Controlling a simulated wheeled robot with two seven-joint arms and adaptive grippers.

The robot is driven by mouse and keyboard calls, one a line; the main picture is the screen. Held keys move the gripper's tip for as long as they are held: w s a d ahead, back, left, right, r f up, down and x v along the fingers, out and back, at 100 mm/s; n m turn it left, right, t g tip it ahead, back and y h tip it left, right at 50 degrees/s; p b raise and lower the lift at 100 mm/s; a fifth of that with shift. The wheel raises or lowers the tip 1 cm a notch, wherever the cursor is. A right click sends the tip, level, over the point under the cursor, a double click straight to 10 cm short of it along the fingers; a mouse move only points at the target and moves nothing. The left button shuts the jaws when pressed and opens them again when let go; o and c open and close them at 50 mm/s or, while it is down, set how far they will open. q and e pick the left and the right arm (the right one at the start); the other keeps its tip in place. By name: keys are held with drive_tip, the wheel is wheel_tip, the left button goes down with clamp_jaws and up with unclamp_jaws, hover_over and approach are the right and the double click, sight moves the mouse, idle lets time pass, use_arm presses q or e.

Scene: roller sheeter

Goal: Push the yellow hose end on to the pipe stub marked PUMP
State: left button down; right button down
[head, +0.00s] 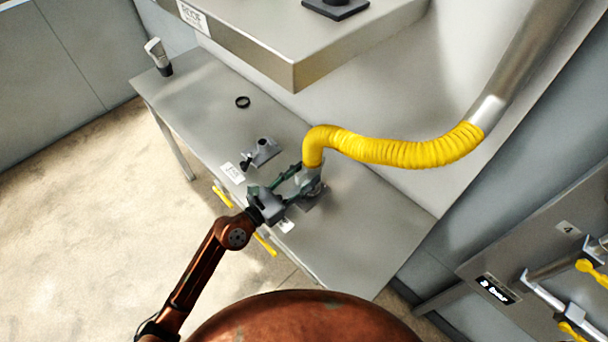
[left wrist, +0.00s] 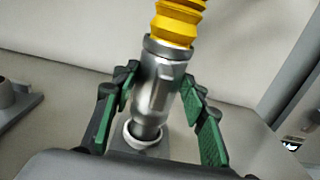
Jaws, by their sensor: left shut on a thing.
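The yellow hose (head: 390,150) arches down to its grey metal end (head: 312,176), which is upright or slightly tilted. In the left wrist view, the metal hose end (left wrist: 157,85) stands between my green-padded fingers, with the yellow hose (left wrist: 178,20) above. My left gripper (head: 292,178) is shut on this metal end from the side. Below it a pale ring (left wrist: 145,140) shows on a grey base, where the pipe stub is. The metal's narrow lower part meets this ring; I cannot tell how far it is on. The label (head: 285,225) beside it is unreadable. My right gripper is not in view.
A second grey pipe fitting (head: 262,150) stands left on the grey bench (head: 350,235), with a white label (head: 232,172). A black ring (head: 242,102) lies farther back. A shelf (head: 290,60) overhangs the bench. Yellow-handled valves (head: 590,268) are at right.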

sight(305, 182)
use_arm(q)
drive_tip(key=shift+f, duration=0.1)
drive_tip(key=shift+f+b, duration=0.35)
drive_tip(key=shift+b, duration=0.05)
drive_tip(key=shift+f, duration=0.3)
idle(0.4)
drive_tip(key=shift+f+b, duration=0.35)
drive_tip(key=shift+b, duration=0.1)
drive_tip(key=shift+f+b, duration=0.3)
drive_tip(key=shift+f, duration=0.15)
drive_tip(key=c, duration=1.1)
unclamp_jaws()
drive_tip(key=shift+f, duration=0.15)
